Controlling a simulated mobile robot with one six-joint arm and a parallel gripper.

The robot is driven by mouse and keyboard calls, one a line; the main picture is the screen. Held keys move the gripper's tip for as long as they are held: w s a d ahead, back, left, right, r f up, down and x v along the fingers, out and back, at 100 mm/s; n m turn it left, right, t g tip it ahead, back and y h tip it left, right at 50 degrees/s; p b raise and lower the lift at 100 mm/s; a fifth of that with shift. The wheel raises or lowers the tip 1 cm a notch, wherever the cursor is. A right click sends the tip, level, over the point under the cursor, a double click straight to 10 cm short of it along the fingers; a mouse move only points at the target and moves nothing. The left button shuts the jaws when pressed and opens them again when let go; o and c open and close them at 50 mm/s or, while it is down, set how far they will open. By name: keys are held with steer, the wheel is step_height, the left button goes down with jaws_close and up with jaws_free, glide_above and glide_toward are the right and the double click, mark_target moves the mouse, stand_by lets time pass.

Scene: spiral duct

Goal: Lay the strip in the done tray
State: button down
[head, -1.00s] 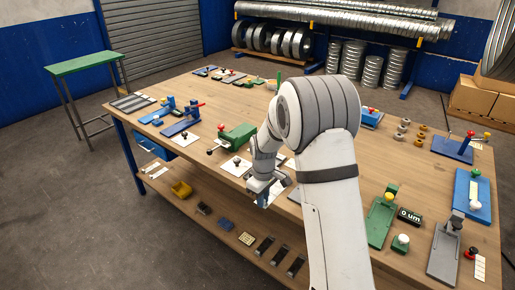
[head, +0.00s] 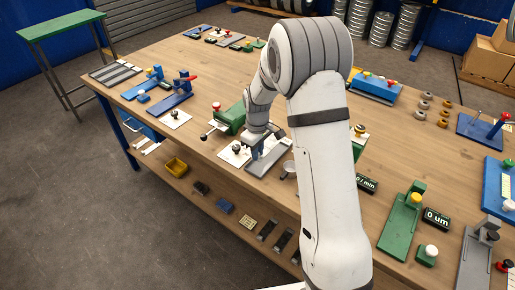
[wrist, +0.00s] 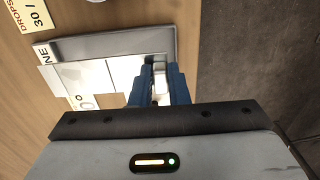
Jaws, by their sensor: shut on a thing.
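My gripper (head: 257,150) is low over the bench's front edge, at the grey done tray (head: 277,160). In the wrist view its blue fingers (wrist: 160,85) are shut on a small pale piece, the strip (wrist: 160,74), which shows between the fingertips. The tray also shows in the wrist view (wrist: 120,43), with a partly cut-off label ending in "NE" beside it. The fingertips are over the tray's right end. I cannot tell whether the strip touches the tray floor. The strip cannot be made out in the head view.
A green vise-like device (head: 231,118) and a white card with a black knob (head: 235,153) stand left of the gripper. A small round dish (head: 289,168) is close on the right. The floor in front is clear.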

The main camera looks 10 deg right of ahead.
steer(key=shift+f+b, duration=1.8)
steer(key=shift+f, duration=1.3)
steer(key=c, duration=1.3)
jaws_free()
steer(key=shift+s, duration=0.1)
steer(key=shift+c, duration=1.2)
steer(key=shift+o, duration=0.3)
